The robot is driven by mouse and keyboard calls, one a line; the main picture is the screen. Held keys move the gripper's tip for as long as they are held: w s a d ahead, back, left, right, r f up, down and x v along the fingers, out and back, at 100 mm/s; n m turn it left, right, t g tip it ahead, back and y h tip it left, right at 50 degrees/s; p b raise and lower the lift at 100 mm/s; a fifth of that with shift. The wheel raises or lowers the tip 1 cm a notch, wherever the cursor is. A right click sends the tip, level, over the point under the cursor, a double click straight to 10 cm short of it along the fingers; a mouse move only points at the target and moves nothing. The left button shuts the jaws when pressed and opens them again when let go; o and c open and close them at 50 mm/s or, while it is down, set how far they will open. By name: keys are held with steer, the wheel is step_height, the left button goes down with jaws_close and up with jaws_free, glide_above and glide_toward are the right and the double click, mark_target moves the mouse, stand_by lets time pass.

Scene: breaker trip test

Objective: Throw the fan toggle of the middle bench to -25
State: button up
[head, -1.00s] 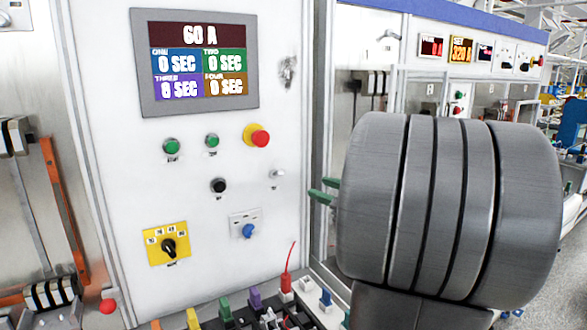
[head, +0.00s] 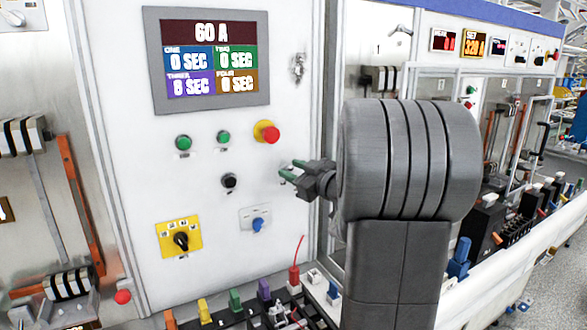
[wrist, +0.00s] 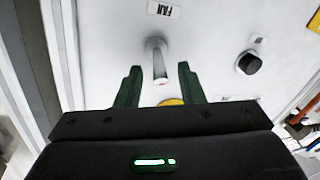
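The fan toggle (wrist: 159,62) is a small metal lever on the white panel. In the wrist view it points down the picture, below an upside-down FAN label (wrist: 163,11). My gripper (wrist: 158,78) is open, with its two dark green fingers on either side of the lever's tip and a gap on each side. I cannot tell how deep the tip sits between them. In the head view my gripper (head: 287,173) is at the panel's right side and hides the toggle.
The middle bench panel (head: 200,285) carries a 60 A display (head: 211,58), a black knob (head: 229,181), a red mushroom button (head: 267,132), a yellow selector (head: 180,239) and a blue knob (head: 258,225). Coloured plugs (head: 236,301) stand below. A second bench lies to the right.

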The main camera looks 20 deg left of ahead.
steer(key=shift+a, duration=0.15)
steer(key=shift+c, duration=0.4)
jaws_close()
